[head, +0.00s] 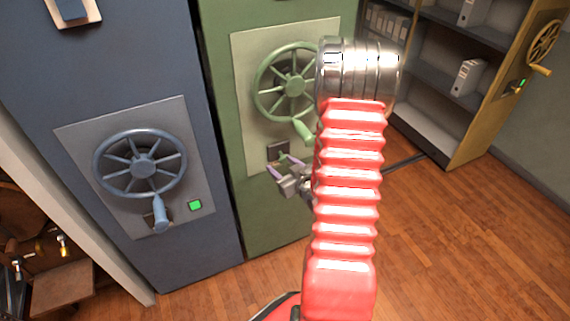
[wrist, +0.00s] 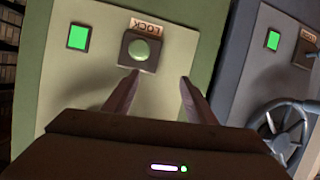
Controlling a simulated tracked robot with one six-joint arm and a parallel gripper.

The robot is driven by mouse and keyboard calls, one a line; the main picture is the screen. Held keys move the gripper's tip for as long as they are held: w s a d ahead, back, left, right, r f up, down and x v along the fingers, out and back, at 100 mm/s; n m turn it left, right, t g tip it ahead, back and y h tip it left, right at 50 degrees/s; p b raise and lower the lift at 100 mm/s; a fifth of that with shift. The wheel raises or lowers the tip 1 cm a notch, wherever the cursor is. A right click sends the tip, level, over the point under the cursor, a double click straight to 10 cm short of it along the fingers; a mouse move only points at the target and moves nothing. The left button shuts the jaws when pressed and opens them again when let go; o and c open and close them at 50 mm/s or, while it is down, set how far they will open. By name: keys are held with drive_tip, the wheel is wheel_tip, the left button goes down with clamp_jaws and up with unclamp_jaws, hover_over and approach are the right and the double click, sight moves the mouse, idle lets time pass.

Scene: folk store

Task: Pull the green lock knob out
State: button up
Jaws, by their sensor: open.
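The green lock knob (wrist: 140,49) is a round green button-like knob on a dark square plate (wrist: 126,60), under an upside-down LOCK label (wrist: 147,26) in the wrist view. It is on the panel of the green cabinet (head: 223,100). My gripper (wrist: 160,75) is open and empty, its two fingers pointing at the panel. The knob lies beyond the left fingertip, left of the middle of the gap. In the head view my gripper (head: 282,166) is at the lock plate (head: 277,150), below the green wheel; whether it touches is unclear.
A lit green indicator (wrist: 77,37) is beside the lock in the wrist view. The green wheel (head: 294,86) and its handle hang just above my gripper. A blue cabinet (head: 100,80) with its own wheel stands left. An open cabinet with shelves (head: 420,115) stands right.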

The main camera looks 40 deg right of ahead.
sight(286, 161)
drive_tip(key=s+d+f+m+t+h, duration=0.1)
drive_tip(key=s+f+m+t, duration=0.2)
drive_tip(key=s, duration=0.6)
wheel_tip(286, 161, down, 2)
drive_tip(key=shift+d+f+m+t+h, duration=0.25)
drive_tip(key=shift+d+m+t+h, duration=0.15)
drive_tip(key=x, duration=1.3)
drive_tip(key=shift+w+d, duration=0.15)
drive_tip(key=shift+w, duration=0.15)
drive_tip(key=shift+c, duration=0.5)
clamp_jaws()
